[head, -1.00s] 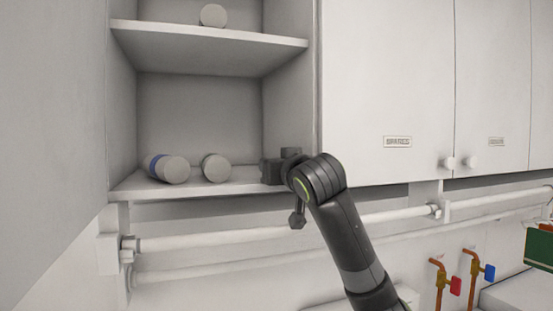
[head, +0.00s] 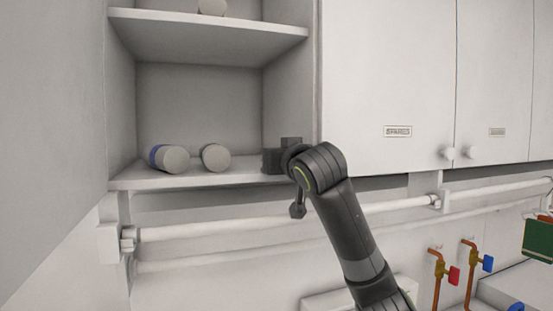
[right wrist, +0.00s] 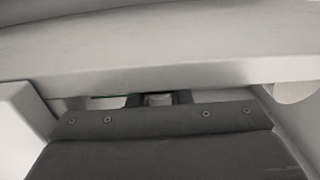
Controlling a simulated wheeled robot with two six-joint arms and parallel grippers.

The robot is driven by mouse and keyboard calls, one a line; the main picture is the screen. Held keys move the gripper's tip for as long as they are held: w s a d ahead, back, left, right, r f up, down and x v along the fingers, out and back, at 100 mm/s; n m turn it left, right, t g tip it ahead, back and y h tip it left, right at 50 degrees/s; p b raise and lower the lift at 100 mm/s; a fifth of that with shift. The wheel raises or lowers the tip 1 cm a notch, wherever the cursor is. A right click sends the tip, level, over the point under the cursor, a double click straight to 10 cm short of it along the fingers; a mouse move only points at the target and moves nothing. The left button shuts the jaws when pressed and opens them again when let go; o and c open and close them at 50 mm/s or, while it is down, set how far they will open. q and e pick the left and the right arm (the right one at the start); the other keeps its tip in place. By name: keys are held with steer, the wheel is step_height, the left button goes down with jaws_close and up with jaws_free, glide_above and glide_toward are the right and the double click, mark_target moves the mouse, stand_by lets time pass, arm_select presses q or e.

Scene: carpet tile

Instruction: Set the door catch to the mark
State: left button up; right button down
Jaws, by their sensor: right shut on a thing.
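My right gripper (head: 276,158) reaches into the right end of the open cabinet's lower shelf (head: 215,180). In the right wrist view its dark fingers (right wrist: 158,99) are shut on a small light-grey piece (right wrist: 158,100), just under a pale ledge. This piece appears to be the door catch, but most of it is hidden by the gripper body. A thin green line shows left of the fingers; I cannot tell whether it is the mark. My left gripper is not in view.
Two cylinders (head: 170,158) (head: 215,157) lie on the lower shelf, and another (head: 212,7) on the upper shelf. A closed door labelled SPARES (head: 385,70) is right of the opening. Pipes (head: 220,229) run below; red and blue valves (head: 453,275) (head: 487,263) stand lower right.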

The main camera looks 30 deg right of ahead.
steer(key=shift+s+a+f, duration=0.1)
steer(key=shift+s+a, duration=0.05)
steer(key=shift+s, duration=0.65)
steer(key=c, duration=1.3)
jaws_free()
